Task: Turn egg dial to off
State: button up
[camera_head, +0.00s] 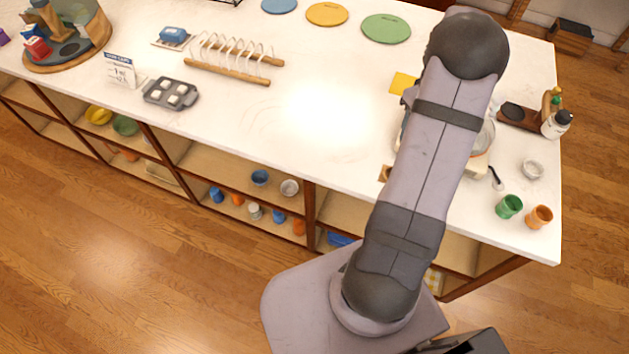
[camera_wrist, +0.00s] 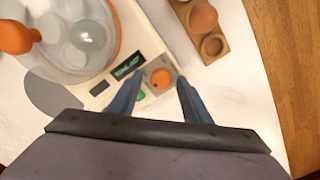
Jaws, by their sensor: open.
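In the wrist view, the egg cooker's orange dial (camera_wrist: 161,78) sits on a cream base panel (camera_wrist: 153,50), beside a small dark display (camera_wrist: 128,66) with green characters. My gripper (camera_wrist: 158,84) is open, with one finger on each side of the dial. I cannot tell whether the fingers touch it. A clear lid with an orange rim (camera_wrist: 117,30) covers several pale round shapes, left of the display. The gripper is hidden there.
A wooden holder with an egg (camera_wrist: 203,18) stands right of the cooker. In the head view, a green cup (camera_head: 509,206) and an orange cup (camera_head: 539,216) stand near the counter's right corner. A white bottle (camera_head: 556,124) stands behind them. The counter's middle (camera_head: 320,110) is clear.

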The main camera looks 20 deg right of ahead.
jog(key=m, duration=1)
jog(key=shift+m, duration=0.3)
notch_tip(320, 180, up, 7)
jog(key=shift+r+b, duration=0.15)
jog(key=shift+b, duration=1.1)
jog(key=a+f+n, duration=0.2)
jog(key=a, duration=0.6)
jog(key=a+f+n+t+b, duration=0.1)
jog(key=a+f+n, duration=0.1)
jog(key=a, duration=0.6)
jog(key=w+a+f+n+b, duration=0.1)
jog(key=a+f+n, duration=0.2)
jog(key=a, duration=0.5)
jog(key=shift+f+t, duration=0.2)
jog(key=shift+t, duration=0.1)
jog(key=s+a+f+n+b, duration=0.2)
jog(key=s+a+f+b, duration=0.1)
jog(key=a+f, duration=0.1)
jog(key=shift+s+a, duration=0.35)
jog(key=shift+a, duration=0.55)
jog(key=s+a+r+n+g, duration=0.1)
jog(key=s+a, duration=0.2)
jog(key=s, duration=0.5)
jog(key=shift+s+g, duration=0.15)
jog(key=shift+g, duration=0.15)
